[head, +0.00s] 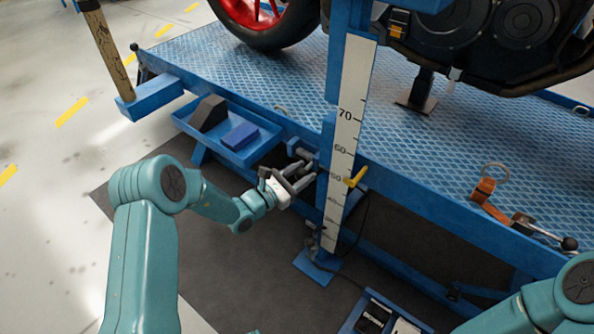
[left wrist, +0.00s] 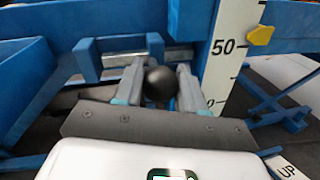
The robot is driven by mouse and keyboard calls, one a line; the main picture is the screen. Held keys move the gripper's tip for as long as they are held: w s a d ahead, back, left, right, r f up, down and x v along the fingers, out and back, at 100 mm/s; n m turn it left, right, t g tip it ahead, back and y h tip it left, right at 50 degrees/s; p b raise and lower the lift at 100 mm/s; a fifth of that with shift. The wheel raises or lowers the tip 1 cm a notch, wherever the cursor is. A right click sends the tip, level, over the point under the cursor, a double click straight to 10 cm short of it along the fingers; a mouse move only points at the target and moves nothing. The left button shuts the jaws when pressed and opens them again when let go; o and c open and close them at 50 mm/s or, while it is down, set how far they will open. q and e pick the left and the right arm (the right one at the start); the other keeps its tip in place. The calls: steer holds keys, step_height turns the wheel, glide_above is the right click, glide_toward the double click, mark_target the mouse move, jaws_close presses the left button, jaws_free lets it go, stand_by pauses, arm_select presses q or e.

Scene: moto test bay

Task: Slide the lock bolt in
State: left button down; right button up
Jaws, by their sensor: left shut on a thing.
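The lock bolt's round black knob (left wrist: 160,84) sits between the two grey fingers of my left gripper (left wrist: 158,76) in the left wrist view. The gripper is shut on this knob. Behind the knob, a bright metal bar (left wrist: 118,60) runs sideways between blue brackets on the lift. In the head view my left gripper (head: 303,177) reaches the lift's side, just left of the post with the white scale (head: 345,140). The knob is mostly hidden by the fingers there. How far the bolt sits in its bracket cannot be told. My right gripper is not in view.
A yellow pointer (head: 355,177) sticks out from the scale, close right of my left gripper. A blue tray (head: 262,151) with two blocks hangs on the left. A motorcycle stands on the blue platform (head: 245,85). An orange strap (head: 484,191) lies at right.

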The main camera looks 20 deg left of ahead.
arm_select(q)
steer(key=shift+s+d, duration=0.2)
steer(key=shift+d, duration=0.4)
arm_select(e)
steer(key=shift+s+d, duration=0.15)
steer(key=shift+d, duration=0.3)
arm_select(q)
steer(key=c, duration=0.7)
jaws_free()
steer(key=shift+r, duration=0.1)
steer(key=shift+a, duration=0.2)
steer(key=p+v, duration=0.4)
steer(key=v, duration=1.2)
steer(key=shift+a, duration=0.2)
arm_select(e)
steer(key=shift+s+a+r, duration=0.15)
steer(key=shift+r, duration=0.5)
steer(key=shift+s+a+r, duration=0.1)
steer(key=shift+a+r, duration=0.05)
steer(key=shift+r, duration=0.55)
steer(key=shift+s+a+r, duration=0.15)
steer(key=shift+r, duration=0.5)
